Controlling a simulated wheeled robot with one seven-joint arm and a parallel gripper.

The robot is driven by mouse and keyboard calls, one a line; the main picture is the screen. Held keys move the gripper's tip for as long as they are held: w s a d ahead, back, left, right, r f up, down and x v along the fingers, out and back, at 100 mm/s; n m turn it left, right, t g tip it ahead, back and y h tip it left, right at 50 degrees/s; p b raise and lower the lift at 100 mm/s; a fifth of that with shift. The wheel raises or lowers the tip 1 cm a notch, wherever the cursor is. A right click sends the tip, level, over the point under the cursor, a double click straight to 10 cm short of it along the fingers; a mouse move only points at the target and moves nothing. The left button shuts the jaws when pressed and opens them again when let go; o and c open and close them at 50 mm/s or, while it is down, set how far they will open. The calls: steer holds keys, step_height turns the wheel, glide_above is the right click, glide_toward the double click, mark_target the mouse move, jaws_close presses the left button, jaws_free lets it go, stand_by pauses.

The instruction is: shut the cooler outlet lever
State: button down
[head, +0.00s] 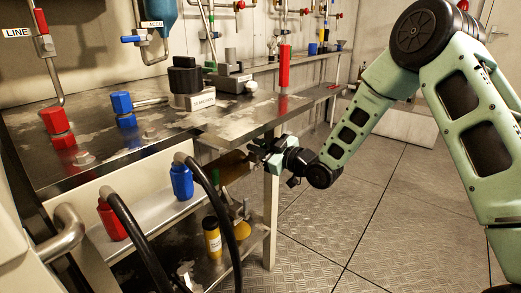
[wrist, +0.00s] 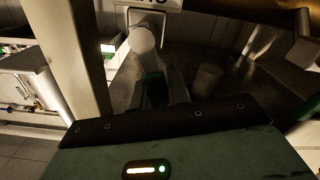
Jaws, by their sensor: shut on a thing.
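My gripper (head: 257,151) reaches in from the right, below the front edge of the steel bench, beside a bench leg. In the wrist view, my gripper (wrist: 155,92) is shut on a pale grey lever-like part (wrist: 142,42), which runs down from a plate toward the fingers. I take this part for the cooler outlet lever; its label is mostly cut off at the top edge. In the head view the lever is hidden behind my gripper and the bench edge. The wrist picture is dark, so the exact contact and lever angle are unclear.
The steel bench (head: 100,108) is above my gripper. A bench leg (head: 271,215) stands just beside it. Black hoses (head: 222,215) curve down at the left. A yellow bottle (head: 213,240) stands on the lower shelf. The floor (head: 350,210) at the right is open.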

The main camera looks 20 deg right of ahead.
step_height(320, 180, down, 5)
steer(key=s+a+n+b, duration=0.2)
steer(key=n+b, duration=1.1)
steer(key=b, duration=0.2)
steer(key=shift+a+n, duration=0.3)
steer(key=shift+a, duration=0.05)
steer(key=c, duration=1.4)
jaws_free()
steer(key=shift+o, duration=0.2)
steer(key=shift+s, duration=0.1)
steer(key=b+v, duration=0.2)
steer(key=v, duration=1.5)
